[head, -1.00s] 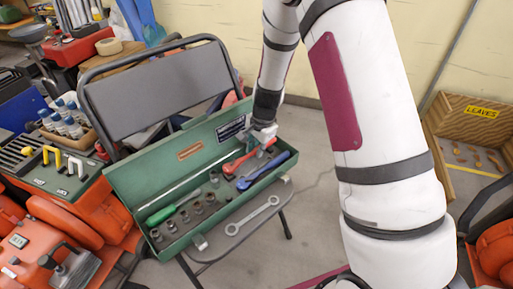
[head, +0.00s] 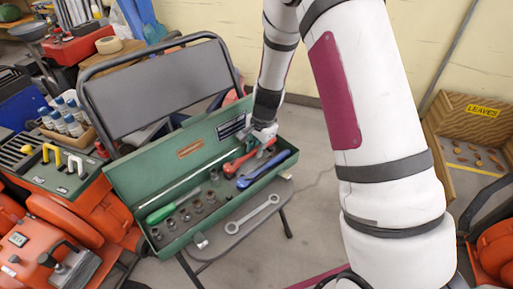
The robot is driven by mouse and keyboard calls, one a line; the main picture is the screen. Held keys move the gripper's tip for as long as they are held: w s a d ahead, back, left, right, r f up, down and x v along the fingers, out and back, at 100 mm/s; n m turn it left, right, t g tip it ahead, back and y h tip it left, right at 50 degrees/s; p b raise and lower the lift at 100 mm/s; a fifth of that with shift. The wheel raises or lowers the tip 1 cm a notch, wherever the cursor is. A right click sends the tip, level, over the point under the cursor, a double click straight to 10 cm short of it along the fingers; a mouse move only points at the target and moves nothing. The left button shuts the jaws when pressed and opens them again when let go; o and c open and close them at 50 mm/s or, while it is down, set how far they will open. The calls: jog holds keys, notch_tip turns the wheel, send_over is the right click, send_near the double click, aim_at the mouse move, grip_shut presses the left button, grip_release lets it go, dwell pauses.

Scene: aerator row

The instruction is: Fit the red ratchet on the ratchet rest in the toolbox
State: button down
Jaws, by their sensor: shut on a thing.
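The green toolbox (head: 118,179) lies open on a folding chair. The red ratchet (head: 236,166) is at the right part of the toolbox, beside the blue-handled tool (head: 264,170). My gripper (head: 265,141) reaches down into the right end of the toolbox and is shut on the red ratchet near its right end. The ratchet rest cannot be made out; it may be hidden under the ratchet and gripper. I cannot tell whether the ratchet touches it.
A green-handled screwdriver (head: 161,213) and several sockets (head: 184,215) lie in the toolbox. A combination wrench (head: 252,215) lies on the chair seat in front. The chair back (head: 155,88) rises behind. Orange machines (head: 45,255) crowd the left; a wooden leaf bin (head: 470,120) stands right.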

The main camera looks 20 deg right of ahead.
jog(key=shift+f+b, duration=0.35)
jog(key=shift+f, duration=0.2)
jog(key=c, duration=1.4)
grip_release()
jog(key=shift+r, duration=0.15)
jog(key=p+v, duration=0.2)
jog(key=w+p+v, duration=0.1)
jog(key=p+v, duration=0.3)
jog(key=v, duration=0.1)
jog(key=shift+w+a, duration=0.15)
jog(key=shift+a, duration=0.1)
